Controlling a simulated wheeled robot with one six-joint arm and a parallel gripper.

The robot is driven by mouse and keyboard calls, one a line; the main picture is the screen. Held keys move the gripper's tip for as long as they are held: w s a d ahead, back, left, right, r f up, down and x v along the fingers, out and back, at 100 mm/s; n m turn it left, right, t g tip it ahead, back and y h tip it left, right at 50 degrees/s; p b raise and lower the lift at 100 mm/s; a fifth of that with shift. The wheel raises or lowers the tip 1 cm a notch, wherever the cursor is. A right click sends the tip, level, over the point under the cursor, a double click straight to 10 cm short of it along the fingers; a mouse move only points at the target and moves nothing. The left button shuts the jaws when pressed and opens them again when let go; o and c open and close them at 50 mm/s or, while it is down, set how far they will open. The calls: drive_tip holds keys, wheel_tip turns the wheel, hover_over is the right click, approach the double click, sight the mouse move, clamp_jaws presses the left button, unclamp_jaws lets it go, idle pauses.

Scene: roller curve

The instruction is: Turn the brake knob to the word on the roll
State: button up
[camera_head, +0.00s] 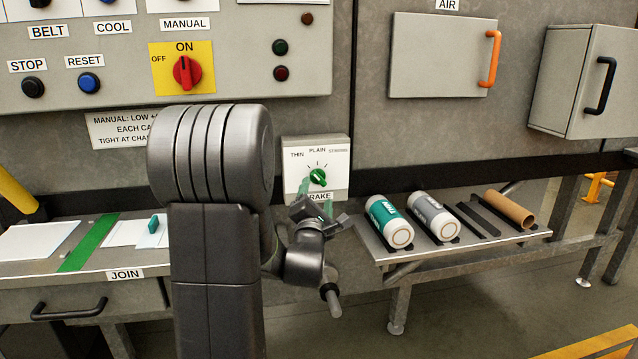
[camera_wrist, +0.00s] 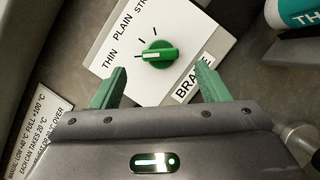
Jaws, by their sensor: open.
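The green brake knob (camera_head: 318,177) sits on a white plate (camera_head: 295,180) lettered THIN, PLAIN and a third word, with a BRAKE label below. In the wrist view the knob (camera_wrist: 159,54) has a pale line along its bar. The bar lies roughly along the THIN-side tick; which end points is unclear. My gripper (camera_wrist: 160,68) is open, its green fingers on either side of the knob in the picture, apart from it. A teal roll (camera_head: 388,222) lies on the shelf; its label begins "TH" in the wrist view (camera_wrist: 294,14). A grey roll (camera_head: 433,216) lies beside it, its word too small to read.
The metal shelf (camera_head: 405,251) also holds a brown cardboard tube (camera_head: 510,208) and dark empty rests. A red ON/OFF switch (camera_head: 186,72) and buttons are on the panel above left. The JOIN bench (camera_head: 70,283) stands at left. My arm hides part of the wall.

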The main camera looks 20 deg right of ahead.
sight(319, 180)
drive_tip(key=x, duration=0.6)
drive_tip(key=shift+d, duration=0.1)
drive_tip(key=c, duration=1)
